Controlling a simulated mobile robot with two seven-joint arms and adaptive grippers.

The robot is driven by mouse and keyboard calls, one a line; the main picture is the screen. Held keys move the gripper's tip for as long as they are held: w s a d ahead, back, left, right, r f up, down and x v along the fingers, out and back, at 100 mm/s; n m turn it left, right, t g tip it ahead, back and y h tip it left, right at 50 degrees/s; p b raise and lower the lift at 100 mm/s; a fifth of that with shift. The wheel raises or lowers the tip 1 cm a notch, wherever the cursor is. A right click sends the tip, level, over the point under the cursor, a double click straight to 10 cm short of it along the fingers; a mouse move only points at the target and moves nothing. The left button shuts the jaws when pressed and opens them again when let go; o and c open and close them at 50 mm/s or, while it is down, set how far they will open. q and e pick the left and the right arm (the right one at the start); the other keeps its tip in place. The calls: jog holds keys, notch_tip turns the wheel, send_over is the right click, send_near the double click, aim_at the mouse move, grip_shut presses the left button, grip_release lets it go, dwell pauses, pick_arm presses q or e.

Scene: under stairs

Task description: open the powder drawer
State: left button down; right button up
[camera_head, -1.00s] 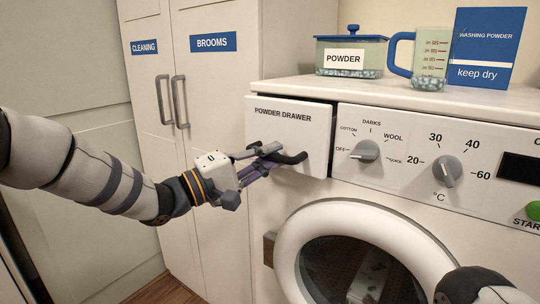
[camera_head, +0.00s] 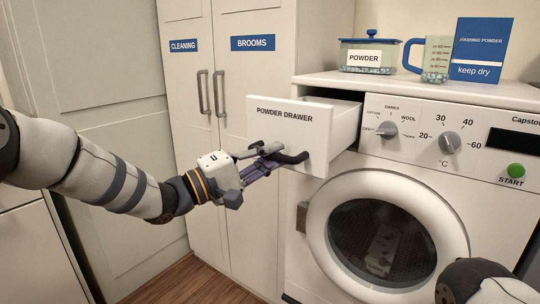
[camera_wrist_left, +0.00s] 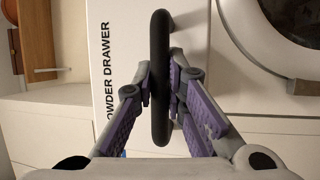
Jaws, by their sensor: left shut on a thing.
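The white powder drawer (camera_head: 318,128) is pulled part of the way out of the washing machine (camera_head: 299,212), and its side wall and open top show. Its dark curved handle (camera_head: 290,157) is on the front face. My left gripper (camera_head: 268,160) is shut on this handle. In the left wrist view the purple-padded fingers (camera_wrist_left: 161,88) press on the black handle (camera_wrist_left: 160,40) from both sides, in front of the drawer front (camera_wrist_left: 105,40).
A powder box (camera_head: 368,57), a measuring jug (camera_head: 436,62) and a blue washing powder packet (camera_head: 482,50) stand on the machine's top. Tall cupboards labelled cleaning and brooms stand behind my left arm. The round machine door (camera_head: 322,240) is closed below the drawer.

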pick_arm(q)
jog(key=shift+w, duration=0.1)
jog(key=c, duration=1.6)
grip_release()
jog(key=v, duration=1.2)
